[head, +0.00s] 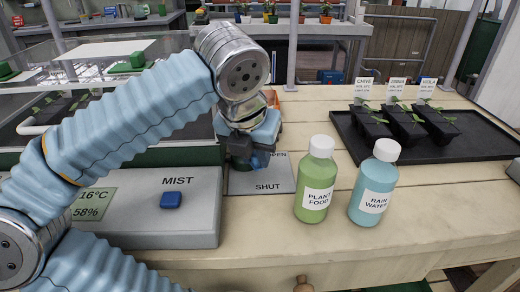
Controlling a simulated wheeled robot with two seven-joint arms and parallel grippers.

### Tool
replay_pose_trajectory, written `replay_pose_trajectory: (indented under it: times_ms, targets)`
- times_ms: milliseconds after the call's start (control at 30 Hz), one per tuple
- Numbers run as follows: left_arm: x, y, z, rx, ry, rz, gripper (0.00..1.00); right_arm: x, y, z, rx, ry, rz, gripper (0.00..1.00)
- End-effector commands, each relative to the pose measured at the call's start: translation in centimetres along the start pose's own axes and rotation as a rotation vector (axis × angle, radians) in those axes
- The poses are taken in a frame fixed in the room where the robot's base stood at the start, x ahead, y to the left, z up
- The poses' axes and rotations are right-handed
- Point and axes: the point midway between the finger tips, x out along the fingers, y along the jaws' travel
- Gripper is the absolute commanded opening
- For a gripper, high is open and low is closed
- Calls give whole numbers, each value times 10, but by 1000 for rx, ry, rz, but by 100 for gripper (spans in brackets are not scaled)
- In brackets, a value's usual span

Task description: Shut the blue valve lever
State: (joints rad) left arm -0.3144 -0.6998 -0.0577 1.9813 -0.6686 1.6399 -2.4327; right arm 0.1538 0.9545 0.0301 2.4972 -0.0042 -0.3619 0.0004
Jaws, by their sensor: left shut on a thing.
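The blue valve lever (262,160) shows only in small part beneath my left gripper. It is over a grey plate (262,186) marked OPEN at the back and SHUT at the front. My left gripper (246,158) points down at the plate and is shut on the lever. The gripper and wrist hide most of the lever, its pivot and part of the OPEN label, so its exact angle is not clear. My right gripper is not in view.
A grey MIST box (148,212) with a blue button stands left of the plate. A green plant food bottle (317,180) and a rain water bottle (374,183) stand close on the right. A black tray (470,146) with labelled seedling pots lies behind them.

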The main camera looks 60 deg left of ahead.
Motion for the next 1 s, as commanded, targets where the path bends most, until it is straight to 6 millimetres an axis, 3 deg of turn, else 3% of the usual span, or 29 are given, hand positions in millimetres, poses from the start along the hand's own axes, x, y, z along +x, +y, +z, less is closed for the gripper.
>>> replay_pose_trajectory:
  times_ms: [467,500,600,867,1000]
  targets:
    - [-2,2,2,3,-10,-3,0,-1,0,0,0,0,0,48]
    - [-2,2,2,3,-10,-3,30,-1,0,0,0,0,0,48]
    - [-2,2,2,4,-8,-3,45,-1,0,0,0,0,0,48]
    - [-2,1,1,7,-5,-4,46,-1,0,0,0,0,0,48]
    - [-10,1,2,6,-5,-4,46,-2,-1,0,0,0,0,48]
